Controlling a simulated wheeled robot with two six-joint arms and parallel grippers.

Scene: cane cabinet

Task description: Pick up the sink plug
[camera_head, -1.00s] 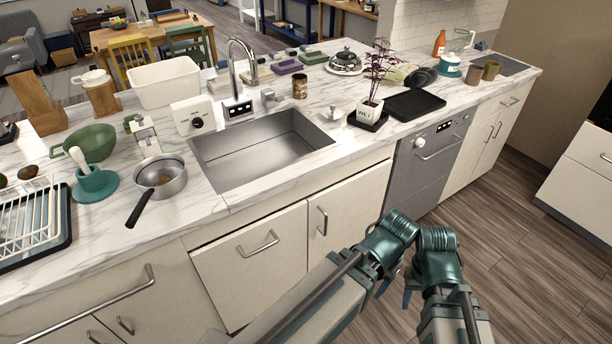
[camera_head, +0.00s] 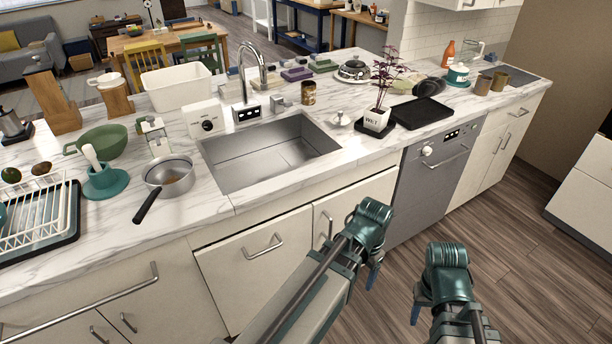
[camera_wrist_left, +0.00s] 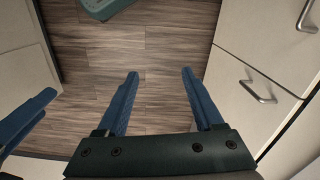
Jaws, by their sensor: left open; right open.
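The sink plug (camera_head: 340,119), a small pale piece with a knob on top, sits on the marble counter just right of the sink (camera_head: 268,152). My left gripper (camera_head: 373,275) is in front of the lower cabinets, below counter height and well short of the plug. In the left wrist view its blue fingers (camera_wrist_left: 160,76) are spread with only floor between them. My right gripper (camera_head: 417,308) is farther right and lower, over the floor, open and empty. The plug is not in the left wrist view.
The faucet (camera_head: 246,75) and a patterned cup (camera_head: 308,93) are behind the sink. A saucepan (camera_head: 170,176) is left of it. The counter strip around the plug is fairly clear.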

